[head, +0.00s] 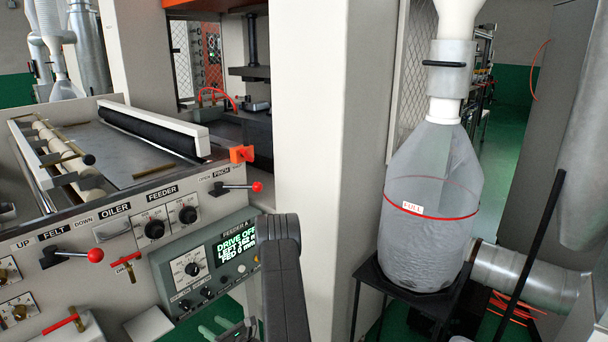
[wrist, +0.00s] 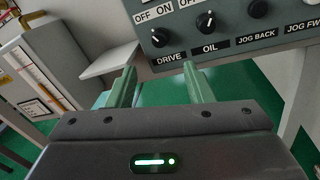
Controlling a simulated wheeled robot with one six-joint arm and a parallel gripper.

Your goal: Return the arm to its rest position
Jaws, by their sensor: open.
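My gripper (wrist: 160,82) shows in the wrist view with two green fingers spread apart and nothing between them. In the head view my gripper (head: 214,328) is at the bottom edge, partly cut off, with its green fingers pointing left. My dark arm link rises to the right of it. The gripper is below the grey-green feeder control box (head: 206,272), whose screen reads DRIVE OFF. In the wrist view the box's DRIVE knob (wrist: 160,37) and OIL knob (wrist: 206,21) are above the fingertips, and I see no contact.
The feeder panel has a red-knobbed FELT lever (head: 95,255) and PNCH lever (head: 257,187). A bag marked FULL (head: 430,235) sits on a black stand. Green floor shows below the gripper.

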